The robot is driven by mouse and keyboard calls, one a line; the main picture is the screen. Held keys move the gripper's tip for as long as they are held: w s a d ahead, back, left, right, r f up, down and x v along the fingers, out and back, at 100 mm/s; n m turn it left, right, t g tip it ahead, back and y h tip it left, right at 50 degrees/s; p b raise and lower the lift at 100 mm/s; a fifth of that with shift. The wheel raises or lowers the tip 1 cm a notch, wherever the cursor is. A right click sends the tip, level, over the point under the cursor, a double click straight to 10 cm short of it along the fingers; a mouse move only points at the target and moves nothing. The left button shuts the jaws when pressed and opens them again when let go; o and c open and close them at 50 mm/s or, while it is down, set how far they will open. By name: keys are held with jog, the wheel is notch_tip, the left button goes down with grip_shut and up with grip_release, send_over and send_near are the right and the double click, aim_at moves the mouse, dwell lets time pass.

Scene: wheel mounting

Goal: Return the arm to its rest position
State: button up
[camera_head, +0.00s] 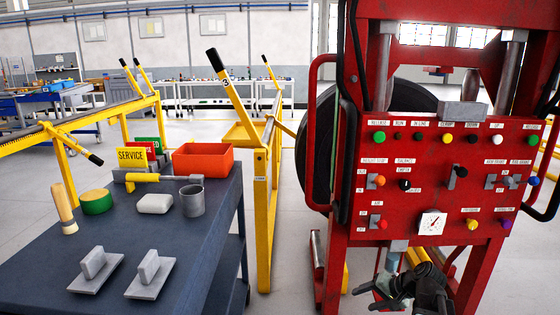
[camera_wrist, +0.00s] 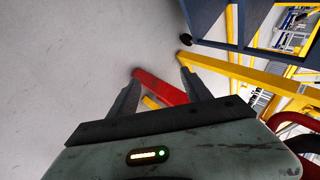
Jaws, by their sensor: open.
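My gripper (camera_head: 364,297) is low in front of the red machine (camera_head: 440,190), at the bottom right of the head view. In the wrist view its two fingers (camera_wrist: 158,83) stand apart, with nothing held between them. Grey floor and part of a red beam (camera_wrist: 162,86) show beyond the fingers. Part of my arm is cut off by the bottom edge of the head view.
The red machine's panel bears several buttons and a white dial (camera_head: 432,222). A dark wheel (camera_head: 318,150) stands behind it. A dark blue table (camera_head: 170,255) holds tools and an orange bin (camera_head: 203,158). A yellow frame (camera_head: 262,210) stands between them.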

jog(key=s+a+f+n+g+h+p, duration=0.1)
jog(key=s+a+n+g+h, duration=0.2)
jog(key=s+a, duration=0.3)
jog(key=s+a+f+n+g+h+p, duration=0.1)
jog(key=s+a+f+n+g+h, duration=0.15)
jog(key=a, duration=0.55)
notch_tip(320, 180, up, 39)
jog(key=p, duration=3.8)
jog(key=shift+s+d+f, duration=0.2)
jog(key=shift+s+d, duration=0.15)
jog(key=shift+n, duration=0.25)
